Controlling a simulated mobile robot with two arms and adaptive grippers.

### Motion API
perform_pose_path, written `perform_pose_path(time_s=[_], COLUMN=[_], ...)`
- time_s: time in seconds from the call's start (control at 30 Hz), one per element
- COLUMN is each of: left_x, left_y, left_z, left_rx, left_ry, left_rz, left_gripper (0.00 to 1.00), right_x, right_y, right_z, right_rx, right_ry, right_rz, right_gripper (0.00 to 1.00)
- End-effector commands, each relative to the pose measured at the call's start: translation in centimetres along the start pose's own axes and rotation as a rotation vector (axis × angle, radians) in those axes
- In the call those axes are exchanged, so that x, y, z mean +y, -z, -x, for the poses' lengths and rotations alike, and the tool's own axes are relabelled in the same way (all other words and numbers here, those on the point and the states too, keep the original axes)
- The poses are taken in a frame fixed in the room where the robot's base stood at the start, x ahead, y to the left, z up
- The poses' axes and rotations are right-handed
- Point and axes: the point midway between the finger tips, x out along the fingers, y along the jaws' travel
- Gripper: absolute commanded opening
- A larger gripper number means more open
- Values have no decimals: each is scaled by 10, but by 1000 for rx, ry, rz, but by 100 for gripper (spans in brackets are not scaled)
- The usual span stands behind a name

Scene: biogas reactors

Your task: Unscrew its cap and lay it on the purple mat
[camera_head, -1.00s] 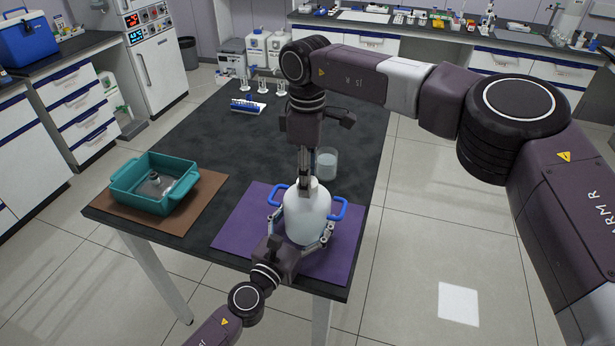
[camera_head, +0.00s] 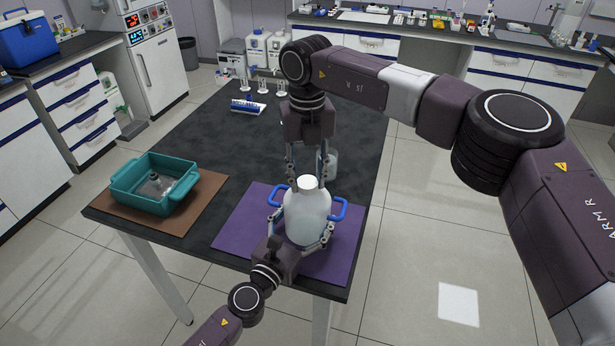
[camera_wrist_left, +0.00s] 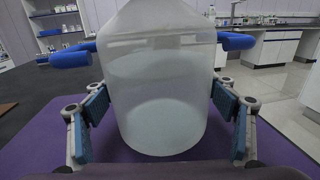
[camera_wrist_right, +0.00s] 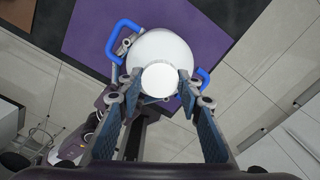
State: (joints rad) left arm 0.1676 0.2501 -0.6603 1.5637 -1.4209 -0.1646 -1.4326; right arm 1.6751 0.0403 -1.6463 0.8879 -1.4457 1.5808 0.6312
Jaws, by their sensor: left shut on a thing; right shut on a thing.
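A white, translucent bottle (camera_head: 307,217) with a white cap (camera_head: 308,182) stands upright on the purple mat (camera_head: 232,238). Blue handles stick out on both sides of it. My left gripper (camera_head: 301,229) is shut on the bottle's body from the near side; its blue pads flank the bottle in the left wrist view (camera_wrist_left: 160,110). My right gripper (camera_head: 307,180) comes down from above and is shut on the cap, a finger on each side. The round cap top (camera_wrist_right: 160,79) shows between its fingers in the right wrist view. The bottle's threads are hidden.
A glass beaker (camera_head: 329,164) stands just behind the bottle, close to my right gripper. A teal tray (camera_head: 125,190) sits on a brown mat (camera_head: 213,190) at the left. A blue rack (camera_head: 246,108) and small glassware stand farther back. The mat's left part is bare.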

Motion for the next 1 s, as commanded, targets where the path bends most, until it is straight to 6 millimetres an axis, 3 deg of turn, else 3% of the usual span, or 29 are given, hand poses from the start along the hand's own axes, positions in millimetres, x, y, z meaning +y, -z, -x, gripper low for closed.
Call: perform_pose_path(time_s=[1.0], left_x=[0], left_y=[0], left_z=[0], left_rx=[0], left_ry=[0], left_rz=[-4], left_gripper=[10], right_x=[-1], right_y=[-1], right_z=[2], right_rx=[-3], right_ry=[2], right_rz=[2001], right_gripper=[4])
